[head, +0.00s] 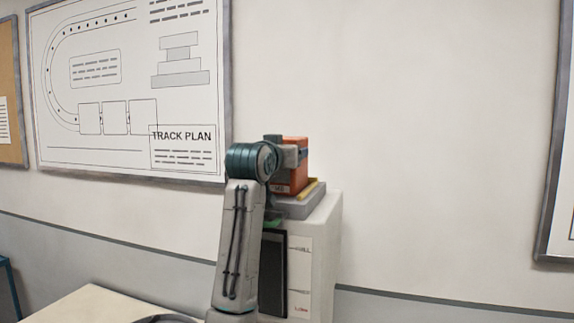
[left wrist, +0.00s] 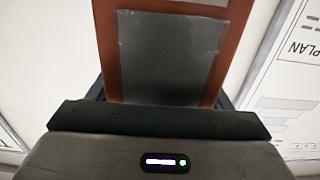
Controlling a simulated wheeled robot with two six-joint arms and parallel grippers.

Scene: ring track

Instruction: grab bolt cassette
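The bolt cassette is an orange-red box (head: 294,180) at the top of a white cabinet, right of centre in the head view. In the left wrist view the cassette (left wrist: 112,75), with a grey panel on its face, fills the space between my fingers. My left gripper (head: 290,157) is at the cassette's upper part, its dark fingers lying against both sides in the left wrist view. It looks shut on the cassette. The gripper partly hides the cassette in the head view. I cannot tell whether its underside touches the grey base below. My right gripper is not in view.
The cassette is above a grey base (head: 296,208) on the white cabinet (head: 325,240), with a yellow strip (head: 311,188) beside it. A track plan board (head: 130,90) hangs on the wall at left. A pale tabletop (head: 85,305) shows at lower left. Wall space right of the cabinet is clear.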

